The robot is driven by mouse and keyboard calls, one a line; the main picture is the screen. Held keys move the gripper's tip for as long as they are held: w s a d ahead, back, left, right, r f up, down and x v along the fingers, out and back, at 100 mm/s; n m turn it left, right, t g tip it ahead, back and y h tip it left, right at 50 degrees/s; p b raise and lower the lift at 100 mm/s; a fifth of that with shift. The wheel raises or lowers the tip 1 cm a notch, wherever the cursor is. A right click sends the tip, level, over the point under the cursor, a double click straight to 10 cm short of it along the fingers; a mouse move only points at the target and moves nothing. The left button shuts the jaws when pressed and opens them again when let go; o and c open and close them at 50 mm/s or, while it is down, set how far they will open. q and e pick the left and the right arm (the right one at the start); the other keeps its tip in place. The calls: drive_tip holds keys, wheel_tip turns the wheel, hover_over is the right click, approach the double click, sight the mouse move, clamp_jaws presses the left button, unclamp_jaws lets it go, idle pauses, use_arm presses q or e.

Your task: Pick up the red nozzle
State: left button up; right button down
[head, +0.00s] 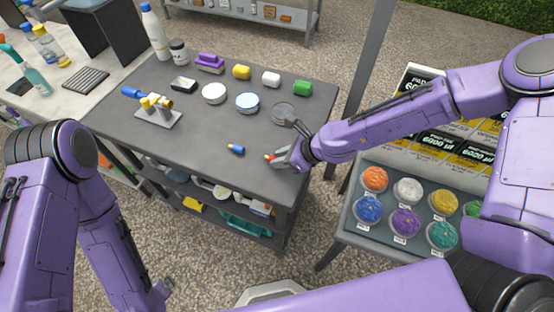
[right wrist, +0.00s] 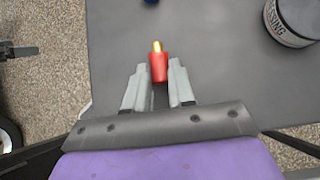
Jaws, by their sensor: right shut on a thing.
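The red nozzle (right wrist: 159,68) is a small red cone with a brass-yellow tip. In the right wrist view it stands out between the fingertips of my right gripper (right wrist: 156,88), which is shut on it. In the head view the red nozzle (head: 269,157) shows at the tips of the right gripper (head: 275,158), over the front right part of the dark table (head: 200,165). I cannot tell whether it touches the tabletop. Of my left gripper (head: 165,287), only a small part shows low at the left, away from the table; its fingers are unclear.
A blue nozzle (head: 236,149) lies just left of the red one. A holder (head: 157,112) with nozzles stands at left. A stand with colourful jars (head: 405,222) is to the right.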

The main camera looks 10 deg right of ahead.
drive_tip(key=shift+r+p, duration=2.4)
drive_tip(key=shift+r, duration=0.25)
